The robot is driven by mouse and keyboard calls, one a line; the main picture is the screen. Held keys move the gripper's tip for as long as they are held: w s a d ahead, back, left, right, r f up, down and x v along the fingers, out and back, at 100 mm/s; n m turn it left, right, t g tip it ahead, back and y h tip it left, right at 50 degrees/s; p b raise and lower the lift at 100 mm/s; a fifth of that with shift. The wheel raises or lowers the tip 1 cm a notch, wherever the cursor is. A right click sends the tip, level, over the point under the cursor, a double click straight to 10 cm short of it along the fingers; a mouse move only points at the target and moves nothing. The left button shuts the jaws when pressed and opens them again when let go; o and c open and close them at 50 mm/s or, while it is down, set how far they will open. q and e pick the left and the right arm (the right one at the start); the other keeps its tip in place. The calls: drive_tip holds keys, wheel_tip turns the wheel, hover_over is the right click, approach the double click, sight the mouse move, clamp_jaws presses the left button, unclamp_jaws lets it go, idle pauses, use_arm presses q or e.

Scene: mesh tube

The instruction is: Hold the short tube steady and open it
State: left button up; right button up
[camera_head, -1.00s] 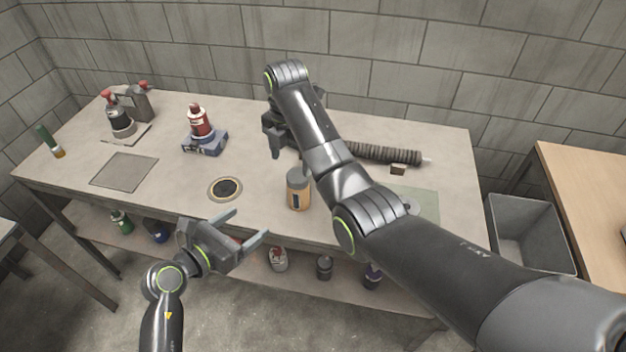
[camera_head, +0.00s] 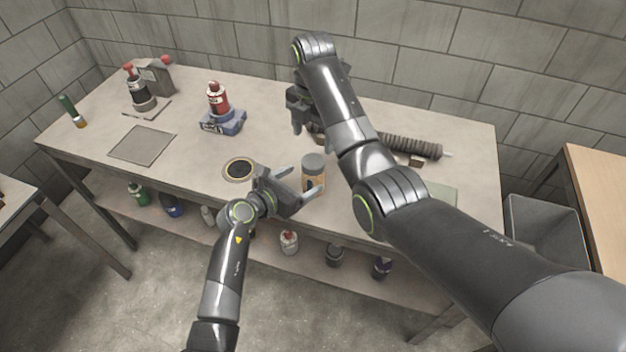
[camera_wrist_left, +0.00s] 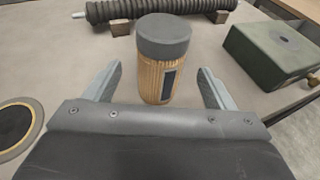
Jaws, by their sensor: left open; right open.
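The short tube (camera_head: 312,172) is a tan, ribbed cylinder with a dark grey cap and a dark label. It stands upright near the table's front edge. In the left wrist view the tube (camera_wrist_left: 158,80) stands just beyond and between the spread fingertips, with its cap (camera_wrist_left: 163,36) on. My left gripper (camera_head: 304,184) is open and empty, its fingers pointing at the tube; they show in the left wrist view too. My right gripper (camera_head: 304,128) is open above the back of the table, behind the tube and apart from it. My right arm hides part of that area.
A dark ribbed hose (camera_head: 410,146) lies behind the tube on small blocks. A round black disc with a tan rim (camera_head: 239,170) lies left of the tube. A green box (camera_wrist_left: 268,52) stands to the right. A red bottle (camera_head: 218,98) on a blue stand is further left.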

sight(307, 177)
use_arm(q)
drive_tip(key=shift+x, duration=2.85)
